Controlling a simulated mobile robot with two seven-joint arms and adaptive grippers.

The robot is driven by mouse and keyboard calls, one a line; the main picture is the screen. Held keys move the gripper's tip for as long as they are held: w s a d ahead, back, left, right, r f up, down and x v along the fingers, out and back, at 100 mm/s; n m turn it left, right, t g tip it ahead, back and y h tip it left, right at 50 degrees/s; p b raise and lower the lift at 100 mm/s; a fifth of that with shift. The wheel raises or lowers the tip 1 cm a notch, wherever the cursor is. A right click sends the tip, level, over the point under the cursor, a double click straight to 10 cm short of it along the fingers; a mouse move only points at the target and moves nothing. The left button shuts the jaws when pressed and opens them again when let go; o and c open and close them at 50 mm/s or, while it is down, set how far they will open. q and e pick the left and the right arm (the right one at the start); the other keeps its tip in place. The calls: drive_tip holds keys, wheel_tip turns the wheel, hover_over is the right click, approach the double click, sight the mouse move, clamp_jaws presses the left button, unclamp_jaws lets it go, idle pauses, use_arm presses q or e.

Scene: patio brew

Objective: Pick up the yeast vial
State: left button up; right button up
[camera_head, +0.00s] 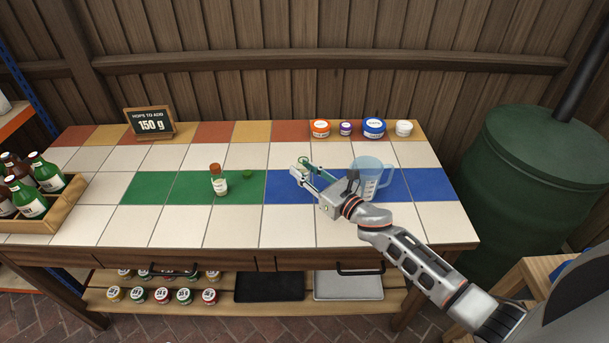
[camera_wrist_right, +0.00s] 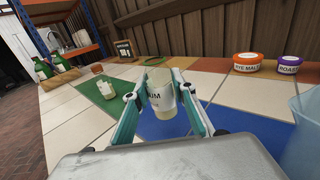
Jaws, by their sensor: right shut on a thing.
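My right gripper (camera_head: 303,170) is over the left part of the blue tile strip. In the right wrist view its two teal fingers (camera_wrist_right: 161,104) are shut on a small pale vial (camera_wrist_right: 162,92), which I take as the yeast vial. The vial has a white label; only the letters "UM" read clearly. It stands roughly upright between the fingers, over or on the blue tiles; I cannot tell whether it touches them. In the head view it is small and mostly hidden by the fingers. My left gripper is not in view.
A clear measuring jug (camera_head: 372,180) stands right beside my right gripper. Lidded tubs (camera_head: 374,128) line the back edge. A bottle crate (camera_head: 62,209) is at left. The front white tiles are clear.

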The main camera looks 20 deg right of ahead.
use_arm(q)
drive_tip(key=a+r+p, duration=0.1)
drive_tip(key=p, duration=0.1)
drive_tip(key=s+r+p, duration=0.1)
drive_tip(key=p, duration=0.2)
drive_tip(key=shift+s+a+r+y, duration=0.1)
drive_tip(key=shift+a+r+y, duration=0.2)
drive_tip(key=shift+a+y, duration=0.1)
use_arm(e)
wheel_tip(320, 180, up, 16)
drive_tip(key=shift+f, duration=0.2)
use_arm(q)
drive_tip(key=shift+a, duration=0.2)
